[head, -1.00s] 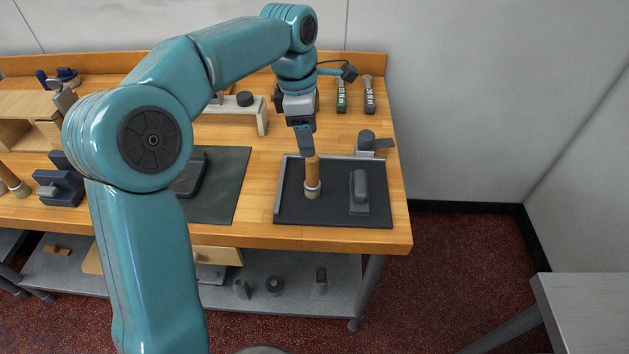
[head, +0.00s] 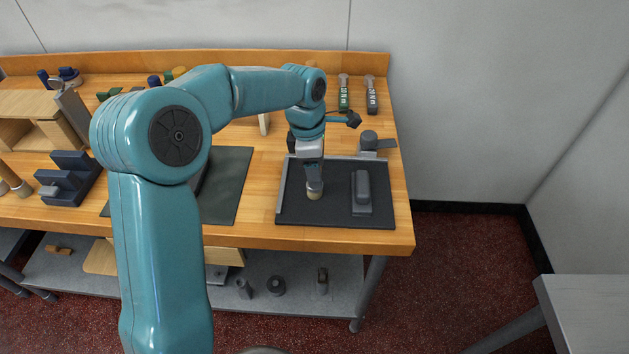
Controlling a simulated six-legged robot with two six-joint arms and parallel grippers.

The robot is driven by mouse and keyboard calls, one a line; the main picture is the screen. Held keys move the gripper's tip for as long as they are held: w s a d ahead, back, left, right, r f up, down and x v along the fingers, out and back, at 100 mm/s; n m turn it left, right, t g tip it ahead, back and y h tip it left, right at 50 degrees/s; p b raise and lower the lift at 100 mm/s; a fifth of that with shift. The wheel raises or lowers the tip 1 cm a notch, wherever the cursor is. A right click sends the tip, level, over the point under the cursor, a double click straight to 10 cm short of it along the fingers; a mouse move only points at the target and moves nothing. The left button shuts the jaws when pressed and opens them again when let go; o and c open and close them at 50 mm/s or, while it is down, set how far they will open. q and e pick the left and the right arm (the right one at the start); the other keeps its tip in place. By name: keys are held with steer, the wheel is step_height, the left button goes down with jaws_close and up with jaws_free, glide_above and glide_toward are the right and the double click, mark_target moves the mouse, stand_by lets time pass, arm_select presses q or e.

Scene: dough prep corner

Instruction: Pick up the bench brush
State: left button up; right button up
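Whether the fingers are closed on the handle or still apart cannot be seen from here. The brush's foot appears to rest on the tray. My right gripper is not in view.
A dark grey block-shaped tool (head: 362,190) lies on the tray just right of the brush. A grey clamp-like piece (head: 371,142) stands behind the tray. Two labelled tools (head: 344,93) lie at the back. A dark green mat (head: 228,185) lies to the left.

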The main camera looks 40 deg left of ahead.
arm_select(q)
jaws_close()
steer(key=shift+r, duration=0.15)
steer(key=shift+w+r, duration=0.1)
steer(key=shift+r, duration=0.2)
step_height(320, 180, up, 19)
steer(key=p, duration=0.2)
steer(key=shift+p, duration=0.4)
steer(key=shift+r, duration=0.1)
